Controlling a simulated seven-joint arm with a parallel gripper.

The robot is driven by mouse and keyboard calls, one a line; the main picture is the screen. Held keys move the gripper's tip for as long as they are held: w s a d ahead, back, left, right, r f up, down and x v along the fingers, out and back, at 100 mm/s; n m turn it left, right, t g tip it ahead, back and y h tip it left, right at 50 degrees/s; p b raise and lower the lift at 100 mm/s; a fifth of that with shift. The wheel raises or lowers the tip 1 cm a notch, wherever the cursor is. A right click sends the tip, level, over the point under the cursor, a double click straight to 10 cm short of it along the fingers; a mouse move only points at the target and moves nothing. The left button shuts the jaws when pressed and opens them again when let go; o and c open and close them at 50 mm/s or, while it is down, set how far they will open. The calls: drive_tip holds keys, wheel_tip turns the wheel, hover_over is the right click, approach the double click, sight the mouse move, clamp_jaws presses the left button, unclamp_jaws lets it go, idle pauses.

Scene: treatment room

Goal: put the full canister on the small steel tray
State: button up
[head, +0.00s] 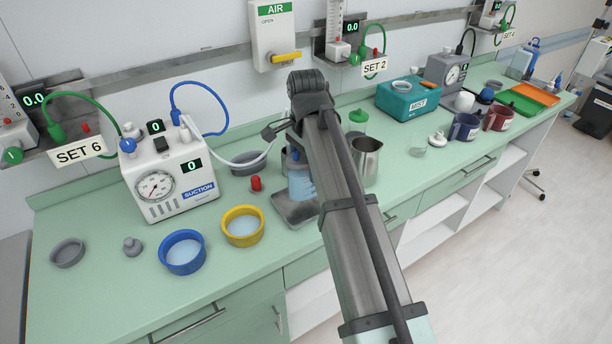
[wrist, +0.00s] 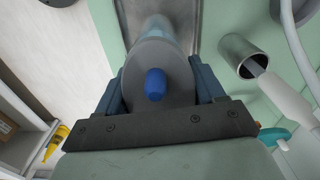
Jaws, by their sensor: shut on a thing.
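The canister (head: 299,186) is clear with blue liquid in it. In the head view it shows partly beside my arm, at the small steel tray (head: 283,209). In the wrist view I look down on the canister's grey lid with a blue knob (wrist: 155,84). My gripper (wrist: 160,88) is shut on the canister, one finger on each side. The tray also shows beyond the canister in the wrist view (wrist: 190,14). The canister's base is over or on the tray; I cannot tell if it touches. My arm hides the gripper and part of the tray in the head view.
A steel jug (head: 368,158) stands right of my arm. Left of the tray are a yellow bowl (head: 243,239), a blue bowl (head: 184,268), a small red item (head: 256,184) and the suction unit (head: 168,192). A steel cup (wrist: 237,57) is close on the right in the wrist view.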

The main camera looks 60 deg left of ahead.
sight(306, 176)
drive_tip(key=shift+f, duration=1.8)
drive_tip(key=o, duration=1.2)
drive_tip(key=shift+f, duration=0.1)
wheel_tip(306, 176, up, 12)
drive_tip(key=shift+r, duration=0.15)
